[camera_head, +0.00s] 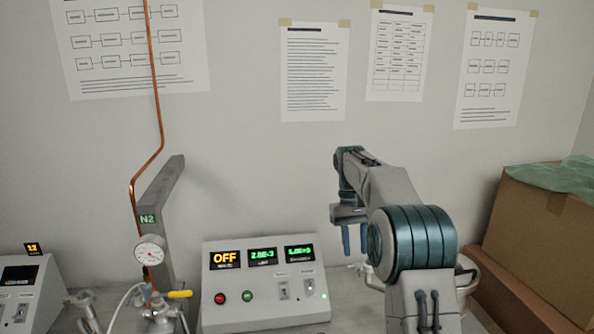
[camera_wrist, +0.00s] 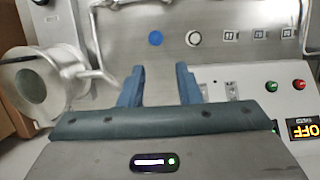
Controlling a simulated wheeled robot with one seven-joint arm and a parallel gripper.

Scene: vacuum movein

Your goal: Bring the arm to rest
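My gripper (camera_head: 355,239) hangs fingers-down from my raised arm, right of centre in the head view. Its two blue fingers are apart with nothing between them. The wrist view also shows the open gripper (camera_wrist: 160,88), with a metal panel (camera_wrist: 215,55) beyond the fingertips. A control box (camera_head: 265,285) with an "OFF" display stands left of my gripper. Part of that box shows upside down at the right of the wrist view (camera_wrist: 255,82). My arm hides part of the metal equipment behind it.
A metal chamber part with a round port (camera_wrist: 32,85) is close by on the left of the wrist view. A gauge (camera_head: 150,250), an N2 post (camera_head: 160,215) and a copper pipe (camera_head: 155,90) stand left. Cardboard boxes (camera_head: 540,235) are at right. Papers hang on the wall.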

